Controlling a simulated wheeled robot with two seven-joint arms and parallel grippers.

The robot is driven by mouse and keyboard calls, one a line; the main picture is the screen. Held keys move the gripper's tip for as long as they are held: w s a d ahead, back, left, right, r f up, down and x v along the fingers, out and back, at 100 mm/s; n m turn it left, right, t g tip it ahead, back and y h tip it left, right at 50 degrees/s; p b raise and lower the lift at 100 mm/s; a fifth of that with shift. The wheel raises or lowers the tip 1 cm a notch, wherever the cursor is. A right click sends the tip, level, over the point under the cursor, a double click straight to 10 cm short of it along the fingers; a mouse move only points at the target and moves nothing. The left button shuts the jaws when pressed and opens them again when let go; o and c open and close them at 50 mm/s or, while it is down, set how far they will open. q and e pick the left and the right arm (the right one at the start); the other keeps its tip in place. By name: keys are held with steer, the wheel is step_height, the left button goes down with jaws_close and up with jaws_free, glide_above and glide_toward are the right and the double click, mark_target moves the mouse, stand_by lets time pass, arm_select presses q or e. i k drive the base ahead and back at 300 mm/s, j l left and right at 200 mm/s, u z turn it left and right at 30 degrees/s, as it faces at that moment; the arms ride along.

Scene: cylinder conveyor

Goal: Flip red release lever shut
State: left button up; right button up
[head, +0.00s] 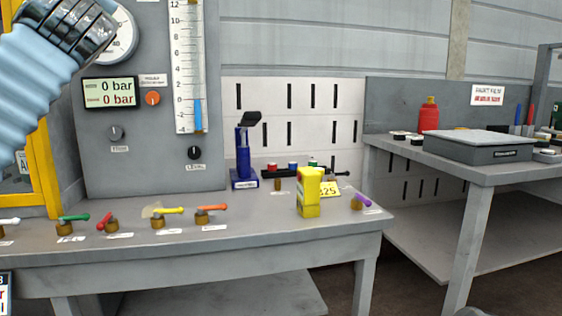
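The red lever (105,220) sits on a small brass valve body on the grey bench, left of centre in the head view. Its handle points up and to the left, at an angle to the green, yellow and orange handles beside it. A white label lies in front of it. My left arm, in a light blue ribbed sleeve with a dark wrist, crosses the upper left corner, well above the levers. Its gripper fingers are out of the picture. My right gripper does not show.
Green (74,217), yellow (168,211) and orange (211,208) levers flank the red one. A yellow block (309,192), a blue stand (243,160) and a purple lever (360,202) stand farther right. A gauge panel (150,60) rises behind. A yellow frame (44,170) stands at left.

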mark_target(101, 226)
steer(key=k+l, duration=0.7)
steer(key=k, duration=0.1)
